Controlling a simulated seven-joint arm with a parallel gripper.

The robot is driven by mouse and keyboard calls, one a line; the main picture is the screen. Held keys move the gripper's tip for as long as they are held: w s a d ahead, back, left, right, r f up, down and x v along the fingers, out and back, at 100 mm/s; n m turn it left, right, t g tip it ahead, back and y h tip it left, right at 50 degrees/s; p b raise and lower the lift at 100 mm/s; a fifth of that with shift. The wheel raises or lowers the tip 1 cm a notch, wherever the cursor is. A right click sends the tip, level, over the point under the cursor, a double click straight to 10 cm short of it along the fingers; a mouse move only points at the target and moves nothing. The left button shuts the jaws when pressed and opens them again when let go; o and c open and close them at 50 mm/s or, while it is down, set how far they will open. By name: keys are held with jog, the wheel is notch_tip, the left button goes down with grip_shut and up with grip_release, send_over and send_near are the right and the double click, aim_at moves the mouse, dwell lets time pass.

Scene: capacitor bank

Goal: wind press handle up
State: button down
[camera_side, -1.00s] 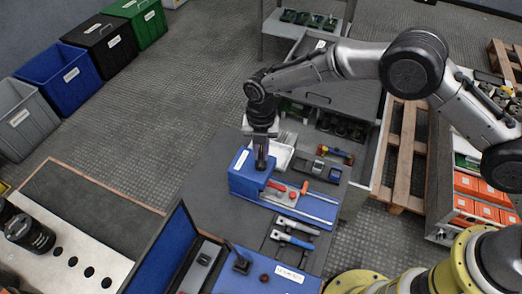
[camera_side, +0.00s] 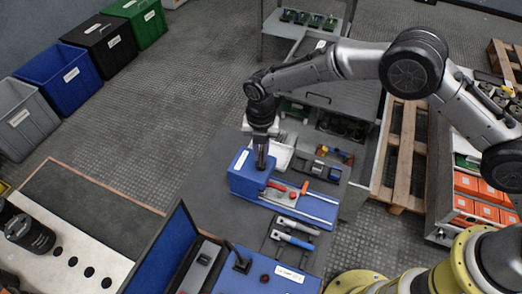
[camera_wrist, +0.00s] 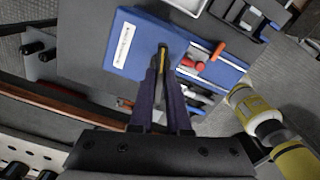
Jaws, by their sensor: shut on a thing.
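The blue press (camera_side: 252,180) stands on the grey bench, with a white label on its top; it also shows in the wrist view (camera_wrist: 140,48). My gripper (camera_side: 262,165) points down at the press's top right side. In the wrist view my gripper (camera_wrist: 163,58) has its fingers close together at the press edge, shut on the press handle. The handle is mostly hidden between the fingers, so its angle cannot be told. A red knob (camera_wrist: 188,63) and an orange-red lever (camera_wrist: 217,51) lie just right of the fingers, apart from them.
Blue-handled tools (camera_side: 292,233) lie in front of the press. A white tray (camera_side: 279,155) and small coloured parts (camera_side: 334,152) sit behind it. An open blue case (camera_side: 165,250) stands at the front left. The bench left of the press is clear.

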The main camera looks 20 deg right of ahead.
jog(key=n, duration=0.6)
jog(key=c, duration=1.1)
grip_release()
jog(key=shift+r, duration=3.55)
